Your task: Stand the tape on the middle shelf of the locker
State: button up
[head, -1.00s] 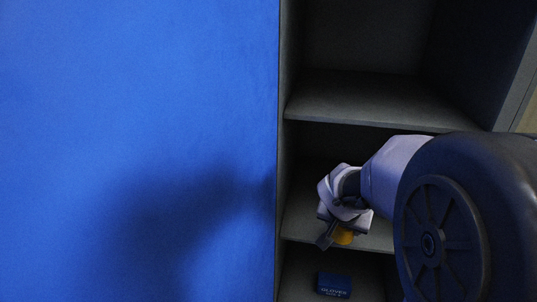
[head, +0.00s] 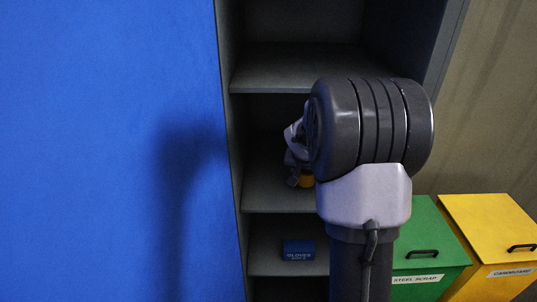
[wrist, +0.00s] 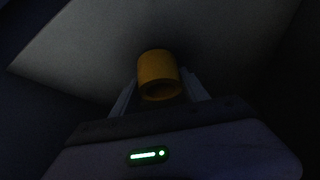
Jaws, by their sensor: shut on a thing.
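The tape (head: 307,181) is a small yellow-orange roll, partly hidden by my arm in the head view. In the wrist view the tape (wrist: 158,68) sits between the fingers, with its dark hollow showing at the near end. My gripper (wrist: 160,88) is shut on it. In the head view my gripper (head: 298,179) is inside the locker (head: 226,120), in the middle compartment. The middle shelf (head: 262,200) is a grey board below the tape. I cannot tell whether the tape touches it.
The upper shelf (head: 290,68) is above my gripper. A dark blue gloves box (head: 298,250) lies on the shelf below. A large blue panel (head: 100,150) stands at the left. Green (head: 425,245) and yellow (head: 495,230) lidded bins stand at the right.

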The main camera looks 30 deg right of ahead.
jog(key=shift+f+b, duration=0.4)
jog(key=shift+f, duration=0.05)
jog(key=shift+c, duration=0.8)
jog(key=o, duration=1.6)
jog(key=shift+r, duration=0.1)
jog(key=shift+r+p, duration=0.35)
jog(key=shift+p, duration=0.2)
jog(key=p+v, duration=0.3)
jog(key=v, duration=0.8)
jog(key=shift+w+r, duration=0.25)
